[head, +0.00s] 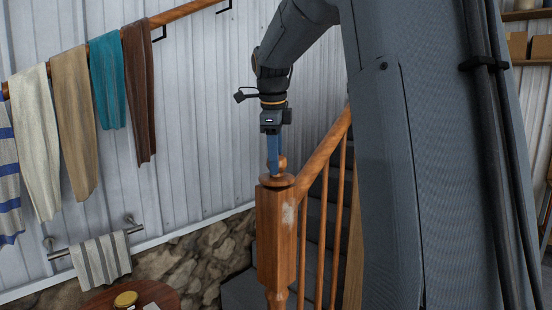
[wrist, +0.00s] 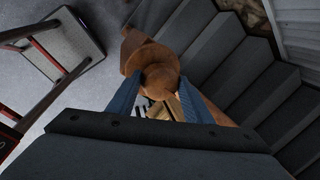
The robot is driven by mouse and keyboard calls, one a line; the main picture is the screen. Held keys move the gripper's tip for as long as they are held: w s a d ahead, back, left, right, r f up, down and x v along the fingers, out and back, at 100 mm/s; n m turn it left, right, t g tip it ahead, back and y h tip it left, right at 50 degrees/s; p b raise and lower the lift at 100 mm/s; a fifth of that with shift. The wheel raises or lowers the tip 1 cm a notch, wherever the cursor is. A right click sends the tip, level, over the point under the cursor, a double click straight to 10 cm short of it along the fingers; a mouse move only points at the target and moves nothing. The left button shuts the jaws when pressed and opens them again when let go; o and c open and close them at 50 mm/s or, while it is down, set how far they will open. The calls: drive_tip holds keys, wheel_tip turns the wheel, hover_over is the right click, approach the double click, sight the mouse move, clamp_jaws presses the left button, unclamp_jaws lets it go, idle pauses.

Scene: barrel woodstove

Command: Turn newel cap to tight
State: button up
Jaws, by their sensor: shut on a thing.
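The newel cap (head: 277,179) is a turned wooden piece with a round knob, on top of the square wooden newel post (head: 276,235) in the head view. My gripper (head: 274,168) points straight down over it, its blue fingers at the knob. In the wrist view the cap (wrist: 150,58) shows from above, with its round knob between the two blue fingers of my gripper (wrist: 160,88). The fingers are shut on the knob, one on each side. The head view shows the cap sitting on the post; whether a gap lies under it is too small to tell.
A wooden handrail (head: 325,143) with balusters rises to the right from the post, beside dark stairs (head: 240,292). Towels (head: 72,125) hang from a wall rail at left. A small round table (head: 165,294) stands low in front, above which a striped towel (head: 101,262) hangs.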

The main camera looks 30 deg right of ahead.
drive_tip(key=shift+r, duration=0.1)
drive_tip(key=o, duration=1)
drive_tip(key=shift+d, duration=0.1)
drive_tip(key=shift+b+v, duration=1.05)
drive_tip(key=shift+v, duration=2.8)
